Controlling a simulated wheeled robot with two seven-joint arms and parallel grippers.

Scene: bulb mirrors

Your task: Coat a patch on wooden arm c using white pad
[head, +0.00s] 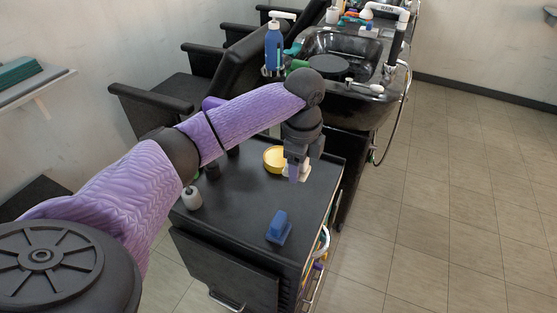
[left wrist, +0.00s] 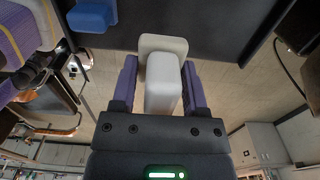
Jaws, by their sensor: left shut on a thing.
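My left gripper (head: 296,172) is over the far part of the black trolley top, beside the yellow bowl. It is shut on the white pad (left wrist: 164,82), whose block-shaped grip sits between the purple fingers (left wrist: 160,85) in the left wrist view. Only a pale bit of the pad (head: 304,172) shows in the head view, and I cannot tell whether it touches the trolley. Black chair arms (head: 150,97) stand behind the trolley at the left; none looks plainly wooden, and I cannot tell which is arm c. My right gripper is not in view.
The black trolley (head: 240,205) carries a yellow bowl (head: 270,159), a blue pad (head: 279,228) and a small pale bottle (head: 192,198). A blue pump bottle (head: 273,48) stands by the black wash basin (head: 345,45). The floor at right is clear.

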